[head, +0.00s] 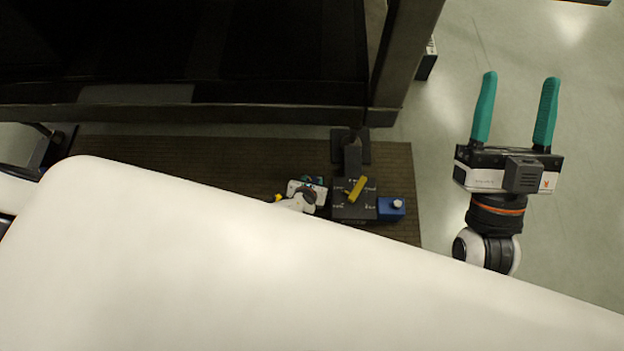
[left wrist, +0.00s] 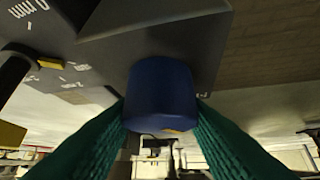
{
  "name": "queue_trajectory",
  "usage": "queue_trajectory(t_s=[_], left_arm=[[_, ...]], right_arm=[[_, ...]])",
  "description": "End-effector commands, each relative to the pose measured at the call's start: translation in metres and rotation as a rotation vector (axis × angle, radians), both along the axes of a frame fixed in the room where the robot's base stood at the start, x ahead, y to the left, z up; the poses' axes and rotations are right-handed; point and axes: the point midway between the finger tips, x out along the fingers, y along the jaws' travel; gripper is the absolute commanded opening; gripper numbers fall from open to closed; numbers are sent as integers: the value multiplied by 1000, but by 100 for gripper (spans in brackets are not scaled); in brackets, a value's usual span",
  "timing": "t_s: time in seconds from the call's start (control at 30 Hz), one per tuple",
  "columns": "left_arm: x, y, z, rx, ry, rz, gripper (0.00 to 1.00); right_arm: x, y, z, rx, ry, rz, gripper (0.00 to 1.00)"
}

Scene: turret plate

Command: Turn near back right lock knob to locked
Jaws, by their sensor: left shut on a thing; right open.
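The dark turret plate block (head: 345,209) stands on the brown mat, with a yellow lever (head: 357,188) on top. Its dark face (left wrist: 150,45) with white marks fills the upper part of the left wrist view. A blue knob (left wrist: 162,85) sticks out from that face. My left gripper (head: 317,181) is at the block's left side, and its green fingers are shut on the blue knob, one on each side. The knob's lock marking is not readable. My right gripper (head: 515,108) is open and empty, well to the right over the floor.
A blue block (head: 391,209) with a white knob adjoins the turret block's right side. A dark post (head: 350,150) rises behind it. A dark-framed table or screen (head: 200,110) lies beyond the brown mat (head: 200,160). My white body hides the foreground. Floor around my right gripper is clear.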

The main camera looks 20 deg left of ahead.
Motion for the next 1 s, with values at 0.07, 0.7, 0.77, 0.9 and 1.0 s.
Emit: queue_trajectory(t_s=[0.07,0.7,0.77,0.9,1.0], left_arm=[[0,-2,0,-2,0,54,16],[1,0,1,0,-3,233,16],[1,0,1,-1,-3,233,16],[2,0,1,0,-4,233,16],[2,1,1,0,-4,233,42]], right_arm=[[-1,0,1,4,-14,1,61],[-13,-2,14,32,-110,6,61],[-13,-2,14,32,-110,6,61],[-13,-1,14,32,-110,6,61],[-13,-1,14,33,-109,6,61]])
